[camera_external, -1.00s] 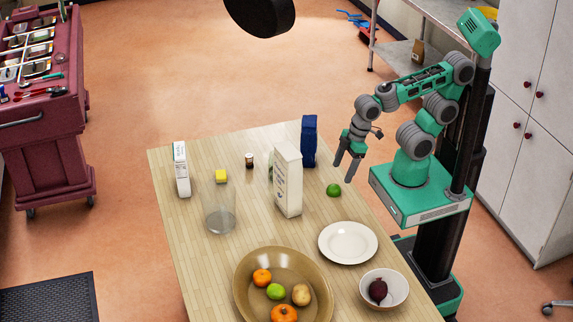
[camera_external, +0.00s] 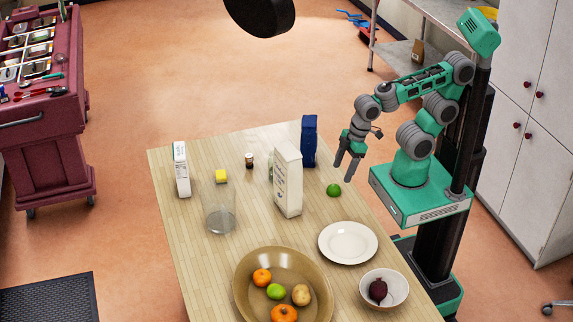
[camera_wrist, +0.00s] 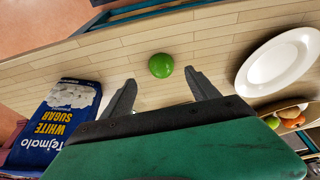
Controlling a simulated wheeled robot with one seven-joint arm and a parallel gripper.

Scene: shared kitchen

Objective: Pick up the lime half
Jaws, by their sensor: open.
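The lime half (camera_external: 334,190) is a small green piece lying on the wooden table near its right edge. In the wrist view the lime half (camera_wrist: 161,65) shows its rounded green skin, with bare table around it. My gripper (camera_external: 345,168) is open and empty, above the table and a little above and to the right of the lime half in the external view. In the wrist view the two dark fingers of my gripper (camera_wrist: 163,92) are spread, and the lime half appears beyond the gap between their tips. The underside of the lime half is hidden.
A blue sugar bag (camera_external: 309,142) and a tall white carton (camera_external: 288,182) stand left of the lime half. A white plate (camera_external: 348,256) lies in front of it. A brown bowl (camera_external: 243,290) of fruit and a small bowl (camera_external: 402,291) are at the front.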

